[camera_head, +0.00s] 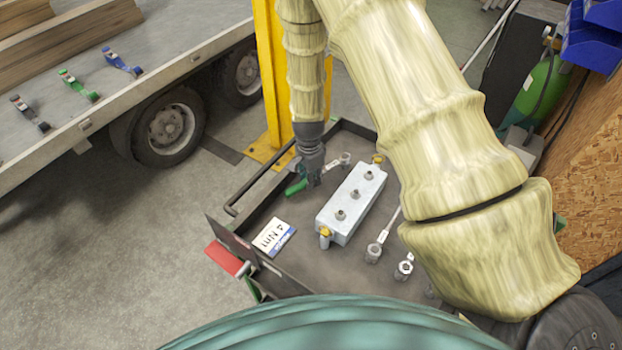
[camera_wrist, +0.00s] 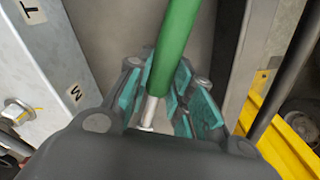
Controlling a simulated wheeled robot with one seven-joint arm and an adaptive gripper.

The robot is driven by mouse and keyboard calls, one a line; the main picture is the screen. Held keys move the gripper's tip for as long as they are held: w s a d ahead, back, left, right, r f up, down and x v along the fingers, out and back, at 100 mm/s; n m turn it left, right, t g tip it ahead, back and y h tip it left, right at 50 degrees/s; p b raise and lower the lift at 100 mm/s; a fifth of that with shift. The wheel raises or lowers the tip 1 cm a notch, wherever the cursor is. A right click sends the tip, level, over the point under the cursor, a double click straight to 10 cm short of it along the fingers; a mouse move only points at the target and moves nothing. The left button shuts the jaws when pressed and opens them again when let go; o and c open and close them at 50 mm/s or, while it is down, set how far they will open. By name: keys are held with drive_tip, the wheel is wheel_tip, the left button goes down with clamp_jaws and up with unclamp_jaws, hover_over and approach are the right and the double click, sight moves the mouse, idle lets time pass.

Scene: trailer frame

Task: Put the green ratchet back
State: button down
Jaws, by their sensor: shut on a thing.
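A tool with a green handle (camera_head: 296,187), which I take as the green ratchet, is at the left part of the dark cart tray (camera_head: 300,262). My gripper (camera_head: 310,177) points down over that part of the tray and is shut on the tool. In the wrist view the green handle (camera_wrist: 177,40) runs between the teal-padded fingers of my gripper (camera_wrist: 163,95), with a silver shaft below it. The fingers partly hide the tool. I cannot tell whether it touches the tray. A green ratchet-like piece (camera_head: 78,85) also lies on the trailer bed.
A pale metal block (camera_head: 352,203) with several studs stands right of my gripper. A "4 Nm" card (camera_head: 274,238) lies at the front left. A yellow post (camera_head: 270,75) stands behind the tray. The trailer bed (camera_head: 150,50) is at left.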

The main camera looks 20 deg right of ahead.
drive_tip(key=shift+f, duration=0.7)
drive_tip(key=shift+f, duration=0.15)
drive_tip(key=c, duration=1.3)
unclamp_jaws()
drive_tip(key=shift+o, duration=0.2)
drive_tip(key=shift+r, duration=0.25)
drive_tip(key=r+b, duration=0.1)
drive_tip(key=r, duration=0.4)
drive_tip(key=r+b, duration=0.2)
drive_tip(key=r, duration=0.4)
drive_tip(key=shift+a, duration=0.2)
drive_tip(key=shift+r, duration=0.4)
drive_tip(key=shift+s+d, duration=0.1)
